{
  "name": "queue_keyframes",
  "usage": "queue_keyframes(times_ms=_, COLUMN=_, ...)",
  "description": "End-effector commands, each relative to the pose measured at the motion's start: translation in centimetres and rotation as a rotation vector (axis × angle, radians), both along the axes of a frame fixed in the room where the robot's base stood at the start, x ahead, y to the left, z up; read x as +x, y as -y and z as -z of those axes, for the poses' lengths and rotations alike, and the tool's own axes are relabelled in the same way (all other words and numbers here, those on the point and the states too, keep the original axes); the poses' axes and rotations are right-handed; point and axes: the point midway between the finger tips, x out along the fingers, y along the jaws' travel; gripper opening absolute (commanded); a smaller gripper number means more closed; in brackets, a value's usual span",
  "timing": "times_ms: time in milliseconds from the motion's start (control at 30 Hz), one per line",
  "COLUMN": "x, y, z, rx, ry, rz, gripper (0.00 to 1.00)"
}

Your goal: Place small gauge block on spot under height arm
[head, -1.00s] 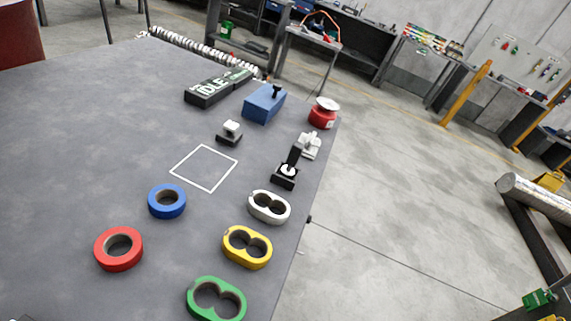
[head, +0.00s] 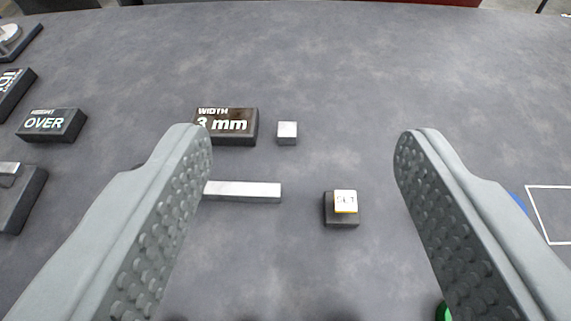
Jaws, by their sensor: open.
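My gripper (head: 303,140) is open and empty, its two grey studded fingers wide apart over the table. A small silver block (head: 287,132), likely the small gauge block, sits on the table between the fingertips in the picture. A longer silver bar (head: 243,191) lies nearer, partly behind the left finger. At the left edge a dark base (head: 22,205) carries a metal piece, cut off by the frame. I cannot tell whether it belongs to the height arm. A small display reading "OVER" (head: 52,123) stands beyond it. The spot under the height arm cannot be made out.
A display reading "WIDTH 3 mm" (head: 226,126) stands left of the small block. A dark base with a white "SET" button (head: 345,201) is nearer. A white outlined square (head: 555,212) lies at the right. The table's far part is clear.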

Motion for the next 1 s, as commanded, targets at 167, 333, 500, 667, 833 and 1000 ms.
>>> queue_keyframes(times_ms=167, x=4.3, y=-0.4, z=2.1, rx=0.002, ry=-0.153, rz=-0.002, gripper=0.58)
queue_keyframes(times_ms=333, x=8.0, y=-0.8, z=4.4, rx=0.001, ry=-0.295, rz=-0.004, gripper=0.58)
queue_keyframes(times_ms=500, x=11.4, y=-1.3, z=6.9, rx=-0.001, ry=-0.436, rz=-0.005, gripper=0.58)
queue_keyframes(times_ms=667, x=14.4, y=-1.7, z=9.5, rx=-0.006, ry=-0.568, rz=-0.002, gripper=0.58)
queue_keyframes(times_ms=833, x=17.1, y=-2.1, z=12.1, rx=-0.01, ry=-0.693, rz=0.002, gripper=0.58)
queue_keyframes(times_ms=1000, x=18.5, y=-2.4, z=13.6, rx=-0.014, ry=-0.768, rz=0.004, gripper=0.58)
